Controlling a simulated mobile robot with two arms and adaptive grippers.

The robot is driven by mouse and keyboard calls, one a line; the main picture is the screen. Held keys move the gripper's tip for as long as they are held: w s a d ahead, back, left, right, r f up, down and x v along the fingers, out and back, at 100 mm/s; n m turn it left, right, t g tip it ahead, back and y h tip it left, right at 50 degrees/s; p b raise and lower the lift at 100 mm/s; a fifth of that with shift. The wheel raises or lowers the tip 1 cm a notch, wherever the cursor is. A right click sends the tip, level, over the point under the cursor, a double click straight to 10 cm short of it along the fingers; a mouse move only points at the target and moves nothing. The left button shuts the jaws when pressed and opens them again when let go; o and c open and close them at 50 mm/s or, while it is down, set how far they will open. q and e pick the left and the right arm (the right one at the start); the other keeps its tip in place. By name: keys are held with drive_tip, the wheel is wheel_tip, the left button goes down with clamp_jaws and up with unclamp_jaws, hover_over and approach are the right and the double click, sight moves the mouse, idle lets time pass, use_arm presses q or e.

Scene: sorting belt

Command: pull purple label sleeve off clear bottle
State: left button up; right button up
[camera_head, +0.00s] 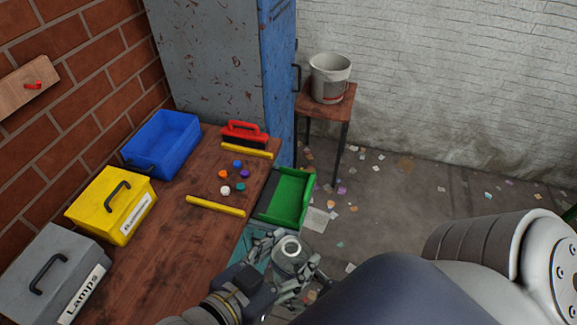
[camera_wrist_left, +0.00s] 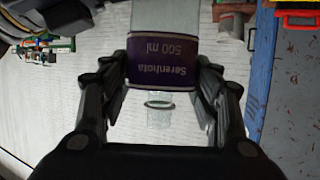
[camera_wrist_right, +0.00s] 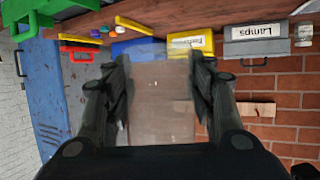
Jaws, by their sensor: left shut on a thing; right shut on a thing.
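The clear bottle (camera_head: 291,248) is seen from above in the head view, its round mouth uppermost, among gripper fingers. In the left wrist view the purple label sleeve (camera_wrist_left: 163,62), with white lettering, is around the bottle, and the clear neck shows below it. My left gripper (camera_head: 287,268) is shut, its fingertips at both sides of the sleeve. My right gripper (camera_wrist_right: 160,82) is shut on a see-through part of the bottle (camera_wrist_right: 162,105), with no purple between its fingers. The right gripper cannot be made out clearly in the head view.
Scraps litter the floor near a bucket (camera_head: 330,77).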

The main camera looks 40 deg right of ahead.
use_arm(q)
drive_tip(key=shift+r, duration=5.95)
drive_tip(key=shift+s+a, duration=0.1)
drive_tip(key=shift+a, duration=0.2)
use_arm(e)
drive_tip(key=w+a+f+n+g+y, duration=0.1)
drive_tip(key=w+a+f+n+y, duration=0.2)
drive_tip(key=w+a, duration=1.15)
drive_tip(key=n+g+y, duration=0.1)
drive_tip(key=y, duration=0.1)
hover_over(184, 268)
drive_tip(key=shift+f, duration=4.9)
